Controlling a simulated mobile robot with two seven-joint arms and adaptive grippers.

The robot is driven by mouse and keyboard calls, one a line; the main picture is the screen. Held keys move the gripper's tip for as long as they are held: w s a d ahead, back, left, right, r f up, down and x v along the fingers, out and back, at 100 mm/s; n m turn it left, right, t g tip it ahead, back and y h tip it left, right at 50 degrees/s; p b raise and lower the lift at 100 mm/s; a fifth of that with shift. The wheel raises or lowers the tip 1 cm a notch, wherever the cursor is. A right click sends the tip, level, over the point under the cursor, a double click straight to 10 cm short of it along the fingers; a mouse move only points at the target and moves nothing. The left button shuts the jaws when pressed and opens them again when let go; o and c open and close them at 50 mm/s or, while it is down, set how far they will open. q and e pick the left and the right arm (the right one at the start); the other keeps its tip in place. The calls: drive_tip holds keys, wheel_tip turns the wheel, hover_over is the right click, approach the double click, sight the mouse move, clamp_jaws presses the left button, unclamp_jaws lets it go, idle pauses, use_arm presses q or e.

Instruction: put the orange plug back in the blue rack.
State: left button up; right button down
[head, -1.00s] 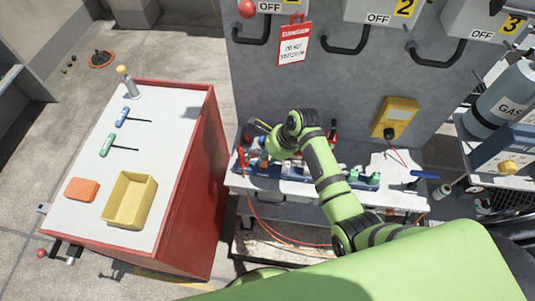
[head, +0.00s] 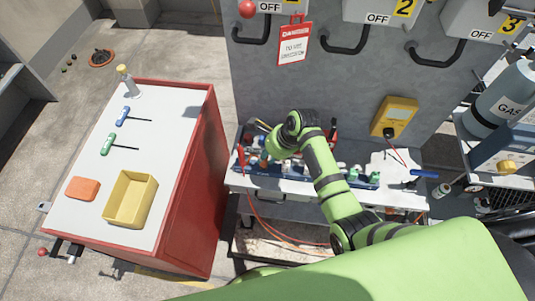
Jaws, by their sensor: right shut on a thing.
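The blue rack (head: 290,172) is a long, low holder on the white bench top. It holds several small coloured pieces, with red and white ones at left and green ones at right. My right gripper (head: 264,152) is over the left part of the rack, shut on what looks like the orange plug (head: 263,160). The fingers are mostly hidden behind my wrist, and I cannot tell whether the plug is in a hole or above it. My left gripper is not in view.
A red cart (head: 200,180) stands left of the bench, with a yellow bin (head: 130,199), an orange block (head: 83,188) and two screwdrivers on top. A grey panel (head: 300,90) with switch handles rises behind the bench. A yellow meter (head: 395,117) and a gas bottle (head: 503,95) are at right.

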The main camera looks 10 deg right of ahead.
drive_tip(key=shift+f+b, duration=0.3)
drive_tip(key=shift+f, duration=0.5)
idle(0.6)
drive_tip(key=c, duration=0.9)
unclamp_jaws()
